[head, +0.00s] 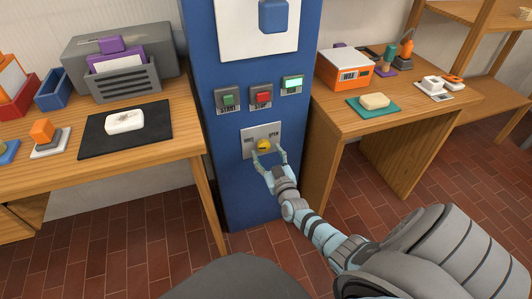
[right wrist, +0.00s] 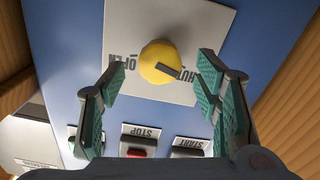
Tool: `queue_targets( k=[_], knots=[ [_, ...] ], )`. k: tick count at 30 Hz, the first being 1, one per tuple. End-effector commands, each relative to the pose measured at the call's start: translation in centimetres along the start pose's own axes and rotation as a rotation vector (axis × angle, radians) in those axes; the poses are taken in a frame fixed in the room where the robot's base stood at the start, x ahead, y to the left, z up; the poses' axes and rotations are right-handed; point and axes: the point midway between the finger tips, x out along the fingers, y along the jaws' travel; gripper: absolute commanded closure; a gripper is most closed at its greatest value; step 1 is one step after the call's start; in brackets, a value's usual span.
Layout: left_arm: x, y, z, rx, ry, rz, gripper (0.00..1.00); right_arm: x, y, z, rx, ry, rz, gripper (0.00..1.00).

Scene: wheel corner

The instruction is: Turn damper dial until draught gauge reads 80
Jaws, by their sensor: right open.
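The yellow damper dial (head: 263,145) sits on a pale plate marked SHUT and OPEN, low on the blue column. In the right wrist view the dial (right wrist: 160,62) shows a dark pointer directed at the SHUT lettering. My right gripper (head: 269,157) is open in front of the plate, one finger on each side of the dial. In the right wrist view both fingers stand clear of it. My left gripper is not in view.
A green START button (head: 228,99) and a red STOP button (head: 262,96) sit just above the dial plate. A wooden table (head: 170,148) stands left of the column, and another (head: 400,130) stands right, both with objects on them.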

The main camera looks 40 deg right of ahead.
Motion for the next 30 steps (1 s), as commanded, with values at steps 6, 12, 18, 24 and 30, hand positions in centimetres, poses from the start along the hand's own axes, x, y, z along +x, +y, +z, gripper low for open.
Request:
queue_targets(
  k=[6,12,18,24,30],
  knots=[
    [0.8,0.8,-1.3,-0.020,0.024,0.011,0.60,1.8,-0.1,0.1,0.001,-0.001,-0.001,0.43],
    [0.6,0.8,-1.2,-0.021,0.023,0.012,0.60,1.8,0.0,-0.1,0.001,-0.001,-0.001,0.43],
    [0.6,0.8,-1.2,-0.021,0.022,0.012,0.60,1.8,-0.1,0.0,0.001,-0.002,-0.001,0.73],
    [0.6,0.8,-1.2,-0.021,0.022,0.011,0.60,1.8,-0.1,0.0,0.002,-0.002,-0.002,0.91],
    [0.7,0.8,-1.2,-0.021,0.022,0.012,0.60,1.8,-0.1,0.0,0.027,-0.002,-0.002,0.91]
  ],
)
